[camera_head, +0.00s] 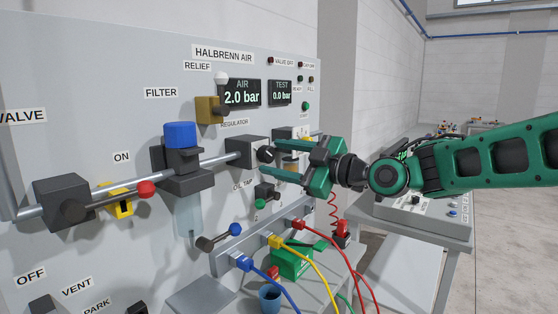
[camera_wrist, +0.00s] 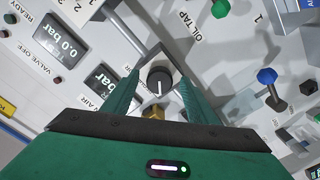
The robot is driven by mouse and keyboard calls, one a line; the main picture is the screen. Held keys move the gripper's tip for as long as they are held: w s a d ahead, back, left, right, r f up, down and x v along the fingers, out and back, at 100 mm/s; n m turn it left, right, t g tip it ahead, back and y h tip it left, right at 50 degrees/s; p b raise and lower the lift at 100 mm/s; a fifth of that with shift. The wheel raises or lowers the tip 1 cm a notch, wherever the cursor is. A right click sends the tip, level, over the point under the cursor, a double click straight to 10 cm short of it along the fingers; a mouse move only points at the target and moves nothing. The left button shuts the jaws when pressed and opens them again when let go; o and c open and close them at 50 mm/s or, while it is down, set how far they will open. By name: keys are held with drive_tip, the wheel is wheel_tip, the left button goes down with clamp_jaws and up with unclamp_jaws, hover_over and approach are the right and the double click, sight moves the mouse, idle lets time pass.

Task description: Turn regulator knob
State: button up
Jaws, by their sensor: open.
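The regulator knob (camera_head: 266,154) is a small black round knob on the front of a grey block (camera_head: 243,150) on the pipe, under the REGULATOR label. In the wrist view the knob (camera_wrist: 159,83) shows a white pointer line and lies between my two fingers. My green gripper (camera_head: 277,160) is open, reaching in from the right, with its fingertips on either side of the knob. I cannot tell whether the fingers touch it. The AIR display (camera_head: 241,95) reads 2.0 bar and the TEST display (camera_head: 282,94) reads 0.0 bar.
A blue-topped filter (camera_head: 180,135) and a red-tipped valve lever (camera_head: 146,188) are left of the regulator. A brass relief valve (camera_head: 209,110) sits above. The oil tap (camera_head: 266,193) is just below. Coloured hoses, a green box (camera_head: 291,262) and a blue cup (camera_head: 269,297) are lower down.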

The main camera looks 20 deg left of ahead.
drive_tip(key=shift+w+a, duration=0.15)
drive_tip(key=shift+a, duration=0.3)
drive_tip(key=c, duration=1.1)
drive_tip(key=shift+m, duration=0.3)
